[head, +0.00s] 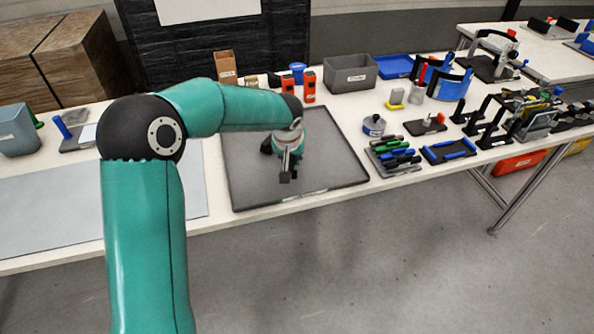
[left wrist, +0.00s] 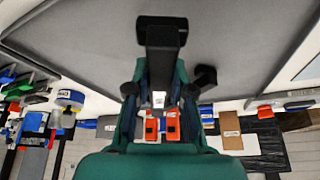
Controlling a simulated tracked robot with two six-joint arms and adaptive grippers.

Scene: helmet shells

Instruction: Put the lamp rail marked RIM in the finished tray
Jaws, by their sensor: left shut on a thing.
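My left gripper (head: 286,168) hangs over the dark grey tray with a raised rim (head: 245,190). It is shut on a small black part (head: 285,178). In the left wrist view this black part (left wrist: 162,35) stands out past the fingers, above the grey tray surface (left wrist: 90,40). A small white patch shows near the fingers, but no lettering on it can be read. I cannot tell from these frames whether the part is the lamp rail marked RIM. No readable label shows which container is the finished tray. My right gripper is out of view.
Behind the tray stand two orange items (head: 309,86), a brown box (head: 225,67) and a grey labelled bin (head: 350,75). To the right are a rack of green and blue handled pieces (head: 395,157) and a blue tray (head: 395,66). A pale mat (head: 50,215) lies left.

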